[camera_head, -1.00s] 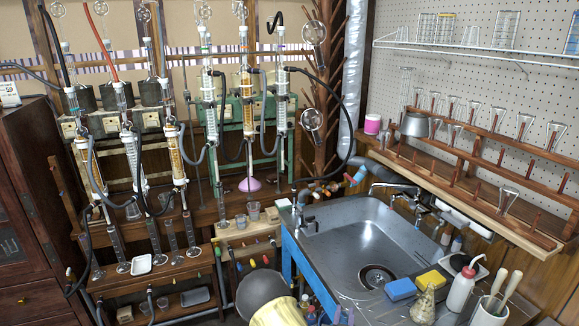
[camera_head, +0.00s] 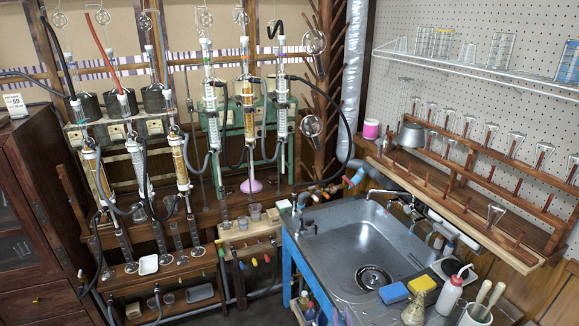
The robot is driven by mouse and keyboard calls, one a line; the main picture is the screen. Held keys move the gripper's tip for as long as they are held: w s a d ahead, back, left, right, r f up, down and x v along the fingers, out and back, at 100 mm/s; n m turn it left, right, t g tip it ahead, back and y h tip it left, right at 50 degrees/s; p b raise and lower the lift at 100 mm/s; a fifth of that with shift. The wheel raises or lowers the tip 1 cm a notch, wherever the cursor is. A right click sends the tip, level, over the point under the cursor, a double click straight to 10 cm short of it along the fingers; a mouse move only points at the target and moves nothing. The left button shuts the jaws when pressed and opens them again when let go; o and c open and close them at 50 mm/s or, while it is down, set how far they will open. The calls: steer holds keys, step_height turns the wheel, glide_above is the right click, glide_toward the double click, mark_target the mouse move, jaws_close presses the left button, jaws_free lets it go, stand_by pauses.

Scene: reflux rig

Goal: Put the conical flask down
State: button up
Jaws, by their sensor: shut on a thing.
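My gripper is not in view, and neither is anything it holds. Several small conical glass flasks sit upside down on the pegs of the wooden drying rack, one of them low on its right side (camera_head: 495,215). A yellowish cone-shaped thing (camera_head: 415,305) stands upright at the front of the sink counter, next to a yellow sponge. It may be a conical flask, but it is too small to tell.
A steel sink (camera_head: 345,240) lies right of centre. A blue sponge (camera_head: 393,293), a yellow sponge (camera_head: 421,285), and a white wash bottle (camera_head: 449,297) crowd its front right. Glass columns on stands (camera_head: 281,110) fill the left. A wooden drying rack (camera_head: 470,225) is at right.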

steer(key=shift+r, duration=0.1)
steer(key=s+r+p, duration=0.4)
steer(key=r+p, duration=0.7)
steer(key=p, duration=0.6)
steer(key=shift+s+r, duration=0.15)
steer(key=shift+s, duration=0.05)
